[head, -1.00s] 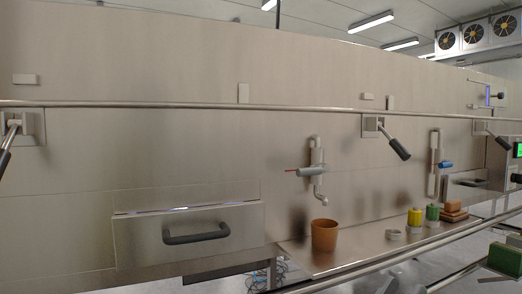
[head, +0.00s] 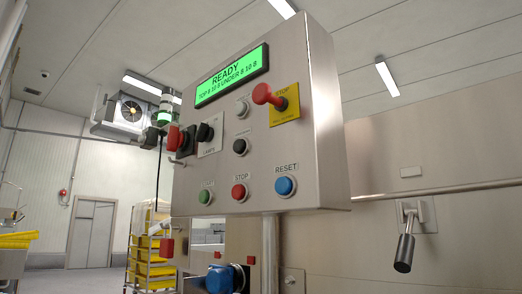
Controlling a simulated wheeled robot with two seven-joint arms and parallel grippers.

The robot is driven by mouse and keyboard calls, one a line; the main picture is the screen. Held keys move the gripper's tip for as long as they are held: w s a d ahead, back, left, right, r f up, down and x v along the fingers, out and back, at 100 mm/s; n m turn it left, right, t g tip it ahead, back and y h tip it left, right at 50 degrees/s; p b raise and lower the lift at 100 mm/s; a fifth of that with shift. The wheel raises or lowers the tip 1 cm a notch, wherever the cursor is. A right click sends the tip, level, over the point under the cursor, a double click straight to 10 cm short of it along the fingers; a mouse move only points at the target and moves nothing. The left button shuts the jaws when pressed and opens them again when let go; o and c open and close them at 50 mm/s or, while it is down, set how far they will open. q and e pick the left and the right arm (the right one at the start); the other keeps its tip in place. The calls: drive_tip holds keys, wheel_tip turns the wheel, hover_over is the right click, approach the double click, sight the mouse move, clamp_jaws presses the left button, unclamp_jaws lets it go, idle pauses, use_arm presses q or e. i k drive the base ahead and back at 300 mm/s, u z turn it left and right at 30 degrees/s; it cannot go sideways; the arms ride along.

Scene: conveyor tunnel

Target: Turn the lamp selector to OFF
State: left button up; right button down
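The lamp selector (head: 205,132) is a black rotary knob on a pale plate, at the left of the steel control panel (head: 225,175). The small lettering under it seems to read LAMPS. The panel is seen from below and at a slant, so I cannot tell which position the knob points to. Neither of my grippers is in the head view.
A green screen (head: 232,76) reads READY. A red stop button on a yellow plate (head: 285,105), black button (head: 240,147), green button (head: 205,197), red STOP button (head: 239,191) and blue RESET button (head: 285,186) sit nearby. A lever (head: 404,252) is at the right.

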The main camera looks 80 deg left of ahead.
sight(204, 133)
drive_tip(key=u, duration=2.65)
drive_tip(key=k, duration=0.15)
drive_tip(key=i, duration=0.15)
